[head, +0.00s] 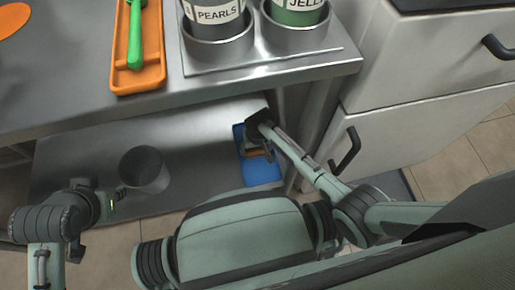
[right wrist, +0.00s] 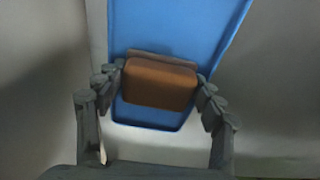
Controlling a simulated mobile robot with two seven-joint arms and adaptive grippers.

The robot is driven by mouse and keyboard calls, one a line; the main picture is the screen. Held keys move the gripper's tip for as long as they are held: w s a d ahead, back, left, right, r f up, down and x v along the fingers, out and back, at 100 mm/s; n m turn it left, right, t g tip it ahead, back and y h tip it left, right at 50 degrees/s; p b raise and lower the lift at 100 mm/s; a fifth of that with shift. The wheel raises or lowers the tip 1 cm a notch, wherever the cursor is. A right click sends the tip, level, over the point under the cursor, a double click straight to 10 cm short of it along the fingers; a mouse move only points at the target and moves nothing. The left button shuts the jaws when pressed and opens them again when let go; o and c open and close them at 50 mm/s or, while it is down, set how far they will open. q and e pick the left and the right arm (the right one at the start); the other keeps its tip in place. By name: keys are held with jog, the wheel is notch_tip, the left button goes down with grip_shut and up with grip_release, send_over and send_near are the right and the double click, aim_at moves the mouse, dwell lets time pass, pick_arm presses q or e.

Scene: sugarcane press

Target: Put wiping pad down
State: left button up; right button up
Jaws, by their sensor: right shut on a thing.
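The wiping pad (right wrist: 160,84) is a brown-orange block. My right gripper (right wrist: 162,92) is shut on it, with a finger at each side. In the head view the right gripper (head: 257,140) is over the lower shelf, and the pad (head: 252,153) shows as a small brown patch partly hidden by the gripper. A blue tray (head: 262,173) lies on the shelf under the pad; it also shows in the right wrist view (right wrist: 180,25). I cannot tell whether the pad touches the tray. My left gripper (head: 78,240) is at the lower left, its fingers unclear.
A grey metal cup (head: 144,169) stands on the lower shelf (head: 195,145), left of the tray. The counter above holds an orange tray (head: 151,78) with a green-handled tool (head: 134,35), and the PEARLS (head: 218,25) and JELLY (head: 297,18) containers. White drawers (head: 410,135) stand at right.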

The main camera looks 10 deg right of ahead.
jog(key=shift+f, duration=0.1)
jog(key=o, duration=1.3)
pick_arm(q)
jog(key=shift+w+d, duration=0.25)
jog(key=shift+w, duration=0.1)
